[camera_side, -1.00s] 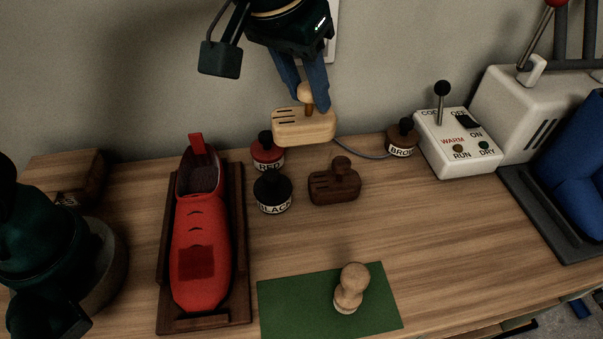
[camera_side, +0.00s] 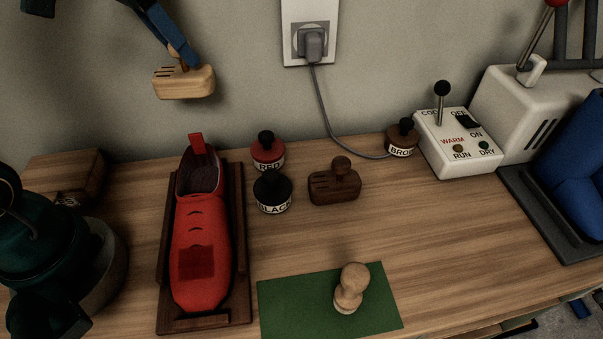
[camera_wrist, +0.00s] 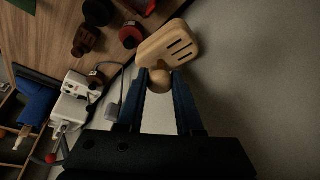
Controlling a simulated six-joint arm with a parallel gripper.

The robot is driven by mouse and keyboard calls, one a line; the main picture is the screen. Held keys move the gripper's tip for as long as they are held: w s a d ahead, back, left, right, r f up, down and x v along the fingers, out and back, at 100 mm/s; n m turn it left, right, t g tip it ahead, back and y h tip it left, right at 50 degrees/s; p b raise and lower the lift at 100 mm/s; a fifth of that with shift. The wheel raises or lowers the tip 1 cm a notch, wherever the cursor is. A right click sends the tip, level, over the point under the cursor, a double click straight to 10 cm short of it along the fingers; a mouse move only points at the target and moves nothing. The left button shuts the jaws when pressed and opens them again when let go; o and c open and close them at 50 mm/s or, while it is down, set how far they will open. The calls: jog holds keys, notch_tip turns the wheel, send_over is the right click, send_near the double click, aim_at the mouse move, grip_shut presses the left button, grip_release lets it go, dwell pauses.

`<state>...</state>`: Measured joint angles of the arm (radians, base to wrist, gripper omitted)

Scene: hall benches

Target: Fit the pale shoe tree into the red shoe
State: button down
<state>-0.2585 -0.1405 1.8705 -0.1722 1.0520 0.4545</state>
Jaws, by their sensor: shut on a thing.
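The pale shoe tree (camera_side: 184,82) hangs in the air above and slightly left of the red shoe's heel in the side view. It is a light wooden block with dark slots and a round knob. My gripper (camera_side: 183,52) is shut on the knob; its blue fingers and the knob also show in the wrist view (camera_wrist: 161,82). The red shoe (camera_side: 200,235) lies in a dark wooden cradle (camera_side: 240,250), its open collar toward the wall and its toe toward the front. The collar is empty, and a red tab stands up at the heel.
Right of the shoe stand a red pot (camera_side: 267,152), a black pot (camera_side: 272,193) and a dark shoe tree (camera_side: 335,183). A green mat (camera_side: 290,305) bears a wooden stamp-like knob (camera_side: 350,288). A brown pot (camera_side: 402,138) and a white control box (camera_side: 455,145) are further right. A wooden block (camera_side: 65,172) sits left.

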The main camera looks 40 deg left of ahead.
jog(key=m, duration=0.2)
jog(key=s+d+m+h, duration=0.1)
jog(key=s+f+m+g+h, duration=0.1)
jog(key=m, duration=0.1)
jog(key=shift+d+m, duration=0.3)
jog(key=shift+d, duration=0.05)
jog(key=m+g+h, duration=0.2)
jog(key=m+g, duration=0.2)
jog(key=m, duration=0.7)
send_over(202, 190)
notch_tip(202, 190, down, 12)
jog(key=shift+r, duration=0.15)
jog(key=c, duration=0.6)
grip_release()
jog(key=shift+o, duration=0.2)
